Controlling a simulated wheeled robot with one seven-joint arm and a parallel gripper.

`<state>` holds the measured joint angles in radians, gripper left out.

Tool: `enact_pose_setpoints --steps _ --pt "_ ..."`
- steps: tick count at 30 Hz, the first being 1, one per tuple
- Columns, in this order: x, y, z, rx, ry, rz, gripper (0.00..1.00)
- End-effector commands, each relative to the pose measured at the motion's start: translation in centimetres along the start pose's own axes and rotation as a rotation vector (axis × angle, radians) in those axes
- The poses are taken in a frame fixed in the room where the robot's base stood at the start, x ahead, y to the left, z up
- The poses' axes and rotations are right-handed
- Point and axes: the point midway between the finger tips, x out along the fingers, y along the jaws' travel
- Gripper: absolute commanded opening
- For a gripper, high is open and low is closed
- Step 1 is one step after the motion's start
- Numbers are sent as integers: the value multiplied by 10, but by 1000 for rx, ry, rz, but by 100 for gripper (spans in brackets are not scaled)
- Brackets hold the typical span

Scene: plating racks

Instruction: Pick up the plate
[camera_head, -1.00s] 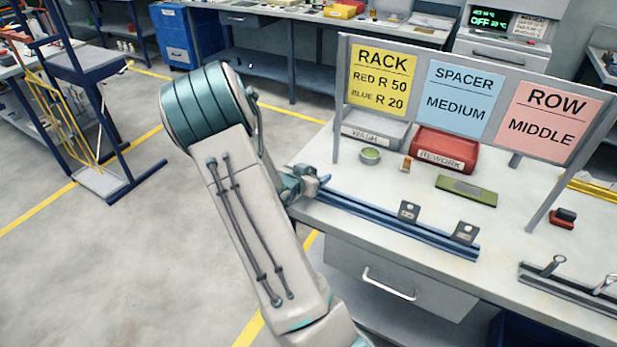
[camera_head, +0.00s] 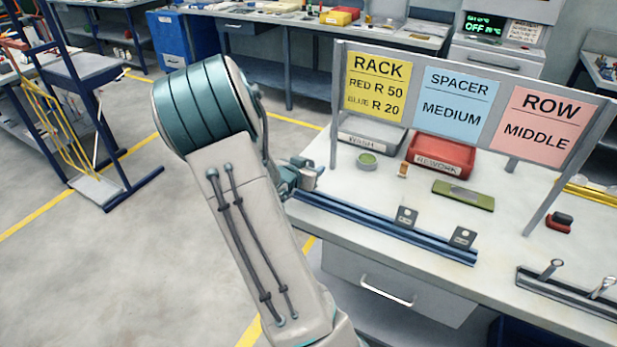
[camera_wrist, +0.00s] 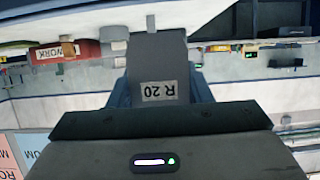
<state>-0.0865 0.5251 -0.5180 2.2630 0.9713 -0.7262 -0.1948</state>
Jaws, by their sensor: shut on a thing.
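In the head view my gripper (camera_head: 308,172) is near the left end of the blue rail (camera_head: 365,224), partly hidden behind my arm. The held plate cannot be made out clearly there. Two other dark grey plates with holes stand upright on the rail, one (camera_head: 406,217) near its middle right and one (camera_head: 462,238) near its right end.
A sign board (camera_head: 458,97) reads rack red R 50, blue R 20, spacer medium, row middle. Behind the rail are a grey wash tray (camera_head: 362,144), a red rework tray (camera_head: 440,155), a green cup (camera_head: 367,161) and a green block (camera_head: 463,195). A dark rack (camera_head: 565,293) lies at right.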

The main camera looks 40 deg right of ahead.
Motion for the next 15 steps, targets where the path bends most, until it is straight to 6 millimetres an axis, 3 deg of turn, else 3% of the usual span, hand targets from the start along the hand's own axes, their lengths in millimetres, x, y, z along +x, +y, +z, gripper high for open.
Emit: enact_pose_setpoints --steps 1,6,15 --pt "4 15 -7 7 2 8 14" --pt "10 49 -34 9 2 9 14" --pt "18 94 -70 4 1 6 14"
